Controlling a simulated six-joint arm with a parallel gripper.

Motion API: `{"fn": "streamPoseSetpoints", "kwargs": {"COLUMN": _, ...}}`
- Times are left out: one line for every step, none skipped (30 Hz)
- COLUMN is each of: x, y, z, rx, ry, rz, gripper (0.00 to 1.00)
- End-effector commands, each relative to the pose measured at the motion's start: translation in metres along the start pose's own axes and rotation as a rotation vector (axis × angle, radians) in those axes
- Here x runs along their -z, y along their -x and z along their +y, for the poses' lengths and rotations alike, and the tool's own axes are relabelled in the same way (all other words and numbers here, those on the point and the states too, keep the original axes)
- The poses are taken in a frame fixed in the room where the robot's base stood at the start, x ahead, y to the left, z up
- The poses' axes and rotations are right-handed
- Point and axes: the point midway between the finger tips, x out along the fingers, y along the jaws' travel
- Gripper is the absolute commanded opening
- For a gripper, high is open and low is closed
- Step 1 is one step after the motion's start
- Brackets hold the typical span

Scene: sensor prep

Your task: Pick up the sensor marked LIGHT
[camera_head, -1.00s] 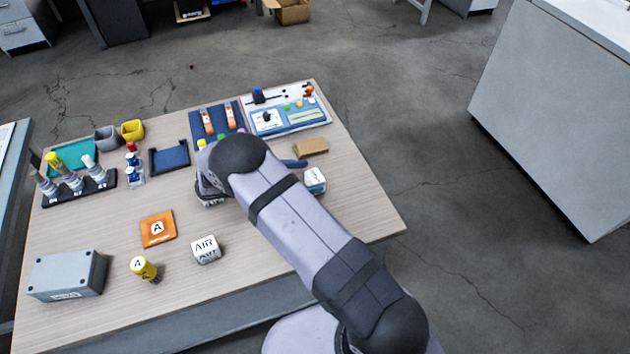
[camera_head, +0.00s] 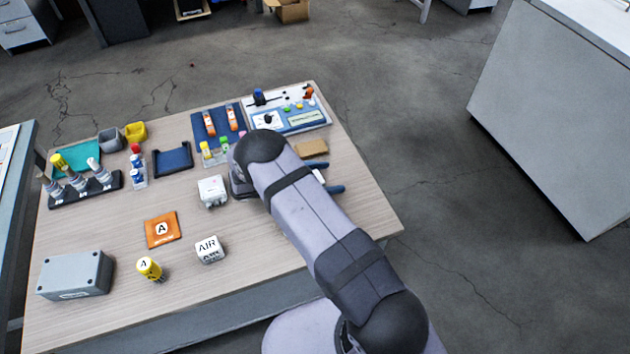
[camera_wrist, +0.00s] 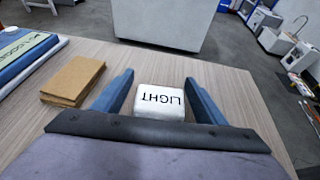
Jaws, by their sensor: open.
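The white sensor marked LIGHT (camera_wrist: 160,104) lies on the table between the two blue fingers of my gripper (camera_wrist: 158,78) in the wrist view. Its lettering appears upside down there. The fingers are spread, one on each side, and a gap shows on the left side; contact is not clear. In the head view the fingers of my gripper (camera_head: 331,177) reach out to the right from under my arm. Only a small white part of the LIGHT sensor (camera_head: 318,175) shows between them.
A brown block (camera_wrist: 74,80) lies just left of the fingers in the wrist view. A white block (camera_head: 212,190) and the AIR block (camera_head: 209,249) stand left of my arm. The wooden table's (camera_head: 372,215) right edge is near my gripper.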

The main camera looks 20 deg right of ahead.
Motion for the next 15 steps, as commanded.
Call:
{"fn": "streamPoseSetpoints", "kwargs": {"x": 0.0002, "y": -0.0003, "z": 0.0001, "rx": 0.000, "ry": 0.000, "rz": 0.000, "gripper": 0.66}}
{"fn": "streamPoseSetpoints", "kwargs": {"x": 0.0003, "y": -0.0003, "z": 0.0002, "rx": 0.000, "ry": 0.000, "rz": 0.000, "gripper": 0.66}}
{"fn": "streamPoseSetpoints", "kwargs": {"x": 0.0004, "y": -0.0002, "z": 0.0002, "rx": 0.000, "ry": 0.000, "rz": 0.000, "gripper": 0.66}}
{"fn": "streamPoseSetpoints", "kwargs": {"x": 0.0005, "y": -0.0001, "z": 0.0002, "rx": 0.000, "ry": 0.000, "rz": 0.000, "gripper": 0.66}}
{"fn": "streamPoseSetpoints", "kwargs": {"x": 0.0005, "y": -0.0001, "z": 0.0002, "rx": 0.000, "ry": 0.000, "rz": 0.000, "gripper": 0.66}}
{"fn": "streamPoseSetpoints", "kwargs": {"x": 0.0004, "y": 0.0000, "z": 0.0002, "rx": 0.000, "ry": 0.000, "rz": 0.000, "gripper": 0.58}}
{"fn": "streamPoseSetpoints", "kwargs": {"x": 0.0004, "y": 0.0000, "z": 0.0002, "rx": 0.000, "ry": 0.000, "rz": 0.000, "gripper": 0.51}}
{"fn": "streamPoseSetpoints", "kwargs": {"x": 0.0004, "y": 0.0000, "z": 0.0002, "rx": 0.000, "ry": 0.000, "rz": 0.000, "gripper": 0.44}}
{"fn": "streamPoseSetpoints", "kwargs": {"x": 0.0004, "y": 0.0001, "z": 0.0002, "rx": 0.000, "ry": 0.000, "rz": 0.000, "gripper": 0.35}}
{"fn": "streamPoseSetpoints", "kwargs": {"x": 0.0004, "y": 0.0001, "z": 0.0002, "rx": 0.000, "ry": 0.000, "rz": 0.000, "gripper": 0.27}}
{"fn": "streamPoseSetpoints", "kwargs": {"x": 0.0004, "y": 0.0001, "z": 0.0002, "rx": 0.000, "ry": 0.000, "rz": 0.000, "gripper": 0.20}}
{"fn": "streamPoseSetpoints", "kwargs": {"x": 0.0004, "y": 0.0001, "z": 0.0001, "rx": 0.000, "ry": 0.000, "rz": 0.000, "gripper": 0.20}}
{"fn": "streamPoseSetpoints", "kwargs": {"x": 0.0002, "y": 0.0002, "z": 0.0002, "rx": 0.000, "ry": 0.000, "rz": 0.000, "gripper": 0.20}}
{"fn": "streamPoseSetpoints", "kwargs": {"x": 0.0002, "y": 0.0003, "z": 0.0002, "rx": 0.000, "ry": 0.000, "rz": 0.000, "gripper": 0.20}}
{"fn": "streamPoseSetpoints", "kwargs": {"x": 0.0002, "y": 0.0003, "z": 0.0002, "rx": 0.000, "ry": 0.000, "rz": 0.000, "gripper": 0.20}}
